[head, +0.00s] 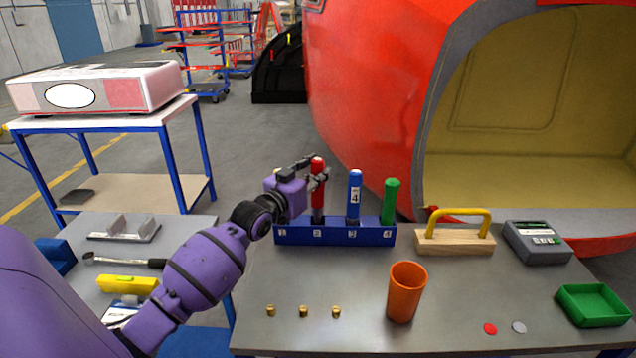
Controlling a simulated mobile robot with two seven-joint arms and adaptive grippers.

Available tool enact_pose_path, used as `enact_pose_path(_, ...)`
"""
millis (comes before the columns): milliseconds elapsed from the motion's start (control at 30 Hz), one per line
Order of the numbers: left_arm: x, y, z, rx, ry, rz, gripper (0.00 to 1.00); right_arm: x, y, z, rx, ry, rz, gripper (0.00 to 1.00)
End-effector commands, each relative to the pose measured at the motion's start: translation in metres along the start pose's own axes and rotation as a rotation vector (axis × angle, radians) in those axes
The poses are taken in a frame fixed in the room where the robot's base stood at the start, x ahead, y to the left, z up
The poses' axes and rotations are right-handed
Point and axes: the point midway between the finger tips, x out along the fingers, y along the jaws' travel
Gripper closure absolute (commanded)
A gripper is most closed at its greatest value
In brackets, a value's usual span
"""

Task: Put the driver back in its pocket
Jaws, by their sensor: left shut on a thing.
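A blue rack (335,237) with pockets numbered 1 to 4 stands at the back of the grey bench. My left gripper (318,180) is shut on the red driver (318,166), which is upright over pocket 2. Its dark lower part reaches down to the rack's top edge; I cannot tell how deep it sits. The blue driver (354,194), with a white label reading 4, stands upright at pocket 3. The green driver (390,202) stands at pocket 4. Pocket 1 shows no driver. My right gripper is not in view.
An orange cup (406,292) stands in front of the rack. A wooden block with yellow handle (455,240), a grey device (538,241) and a green tray (592,305) are to the right. Several small brass pieces (303,311) lie in front. The front middle is mostly free.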

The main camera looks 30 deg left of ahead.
Motion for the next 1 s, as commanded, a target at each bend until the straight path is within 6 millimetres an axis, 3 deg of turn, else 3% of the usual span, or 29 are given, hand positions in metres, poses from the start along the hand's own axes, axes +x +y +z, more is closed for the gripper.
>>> enact_pose_path(33, -0.002, 0.0, 0.029, -0.002, -0.024, 0.0, 1.0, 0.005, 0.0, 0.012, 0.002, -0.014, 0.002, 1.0)
enact_pose_path(67, -0.003, 0.0, 0.034, -0.002, -0.023, 0.0, 1.0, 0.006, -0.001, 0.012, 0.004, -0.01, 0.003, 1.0)
enact_pose_path(333, -0.003, 0.0, 0.028, -0.002, -0.01, 0.0, 1.0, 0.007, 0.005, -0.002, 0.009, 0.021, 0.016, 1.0)
enact_pose_path(367, -0.004, 0.0, 0.03, -0.003, -0.015, 0.0, 0.68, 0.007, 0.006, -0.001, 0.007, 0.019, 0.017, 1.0)
enact_pose_path(500, -0.004, 0.0, 0.029, -0.003, -0.013, 0.0, 0.53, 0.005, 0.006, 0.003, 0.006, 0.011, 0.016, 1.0)
enact_pose_path(833, -0.006, -0.001, 0.029, -0.003, -0.013, 0.0, 0.53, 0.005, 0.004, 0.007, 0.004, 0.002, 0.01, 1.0)
enact_pose_path(1000, -0.029, 0.0, 0.03, -0.003, -0.014, 0.0, 0.53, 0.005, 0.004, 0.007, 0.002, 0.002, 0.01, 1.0)
